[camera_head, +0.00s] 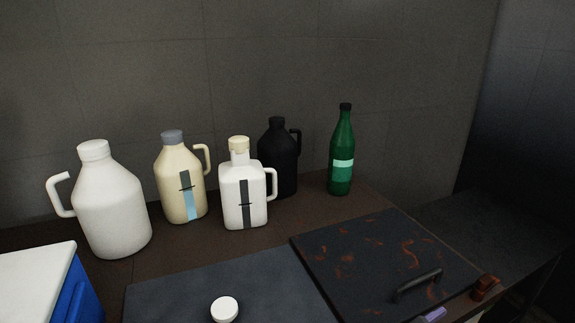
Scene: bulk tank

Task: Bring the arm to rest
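Neither of my grippers nor any part of my arms shows in the head view. The scene holds a brown counter (140,266) with jugs and bottles standing along its back. A white jug (112,213) stands at the left, a cream jug (181,185) and a white bottle (240,190) with dark stripes stand near the middle. A black jug (280,160) stands behind them, and a green bottle (342,155) stands to the right. All stand upright.
A dark lid with a handle (380,262) and reddish marks lies at the right. A dark grey panel (200,292) bears a white round cap (224,309). A blue box with a white top (36,278) is at the lower left. Small brown (485,288) and purple (433,314) items lie at the front edge.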

